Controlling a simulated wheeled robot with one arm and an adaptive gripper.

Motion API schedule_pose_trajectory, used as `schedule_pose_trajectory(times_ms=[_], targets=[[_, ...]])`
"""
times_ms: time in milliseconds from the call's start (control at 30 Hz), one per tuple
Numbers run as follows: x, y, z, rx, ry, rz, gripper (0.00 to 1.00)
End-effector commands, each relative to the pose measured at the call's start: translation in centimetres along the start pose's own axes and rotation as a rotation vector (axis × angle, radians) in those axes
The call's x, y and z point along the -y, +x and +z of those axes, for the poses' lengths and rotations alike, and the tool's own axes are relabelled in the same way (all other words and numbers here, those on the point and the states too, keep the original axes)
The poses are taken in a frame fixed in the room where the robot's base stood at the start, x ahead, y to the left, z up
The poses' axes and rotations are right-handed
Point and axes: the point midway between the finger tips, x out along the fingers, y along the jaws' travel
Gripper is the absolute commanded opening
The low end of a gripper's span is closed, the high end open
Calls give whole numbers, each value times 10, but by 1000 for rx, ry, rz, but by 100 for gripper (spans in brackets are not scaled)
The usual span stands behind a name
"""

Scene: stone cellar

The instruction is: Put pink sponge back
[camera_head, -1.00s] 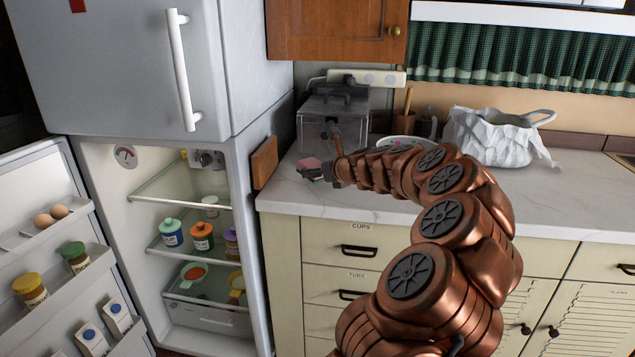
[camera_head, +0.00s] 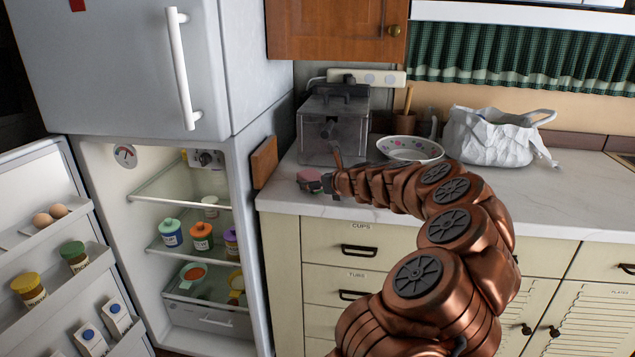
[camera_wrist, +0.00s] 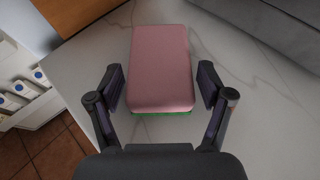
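The pink sponge (camera_head: 309,176) with a green underside is at the left front part of the marble counter (camera_head: 420,190). In the wrist view the sponge (camera_wrist: 160,65) lies flat between the two fingers, its long side pointing away from me. My gripper (camera_wrist: 162,85) is open around it, with a finger on each side and narrow gaps showing between pads and sponge. In the head view my gripper (camera_head: 325,183) is low over the counter, coming from the right. The sponge's contact with the counter is hard to see.
A dotted bowl (camera_head: 410,149) and a white bag (camera_head: 495,140) stand further right. The open fridge (camera_head: 200,190) is to the left, with a wooden board (camera_head: 264,163) on its side. The counter's front is clear.

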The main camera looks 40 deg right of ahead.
Motion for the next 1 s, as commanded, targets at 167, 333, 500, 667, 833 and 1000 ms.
schedule_pose_trajectory(times_ms=[167,333,500,667,833,1000], targets=[[0,0,0,0,0,0,86],[0,0,1,0,0,0,86],[1,-9,3,1,0,-1,86],[2,-28,3,1,-1,-3,86],[1,-50,2,0,1,-2,86],[2,-75,4,2,0,-5,86]])
